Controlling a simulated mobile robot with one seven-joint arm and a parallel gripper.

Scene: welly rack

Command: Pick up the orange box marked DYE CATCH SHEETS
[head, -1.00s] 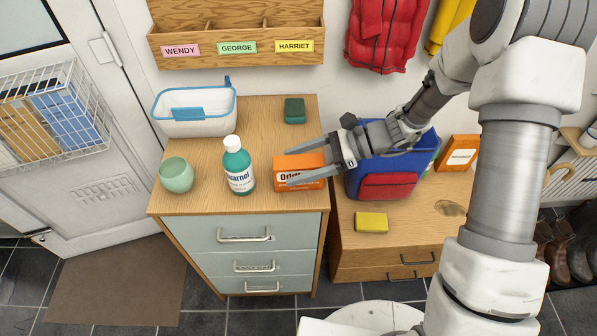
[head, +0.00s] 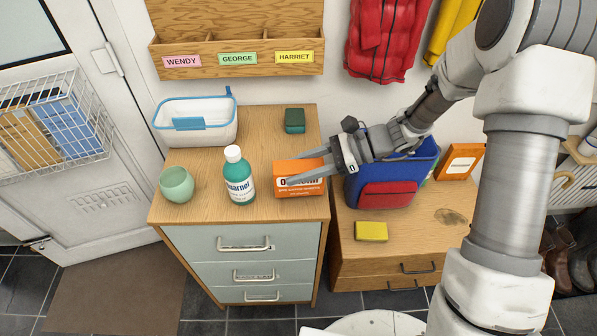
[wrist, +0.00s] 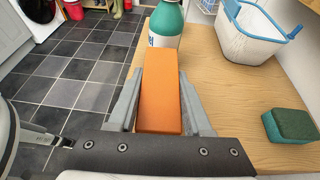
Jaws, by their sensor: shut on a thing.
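The orange box (head: 299,188) is at the right front of the drawer cabinet's wooden top, with a white label on its front. Part of its lettering is covered by a finger, and the small print is too fine to read. My gripper (head: 286,172) reaches in from the right and is shut on the box, one finger along each long side. In the wrist view the orange box (wrist: 160,92) lies lengthwise between the fingers of my gripper (wrist: 161,85). I cannot tell any gap between the box and the cabinet top.
A teal bottle (head: 239,178) stands just left of the box, with a green cup (head: 177,184) beyond. A white basket (head: 196,128) and green sponge (head: 294,121) are behind. A blue bag (head: 405,172), yellow sponge (head: 371,231) and another orange item (head: 460,160) with a white panel stand right.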

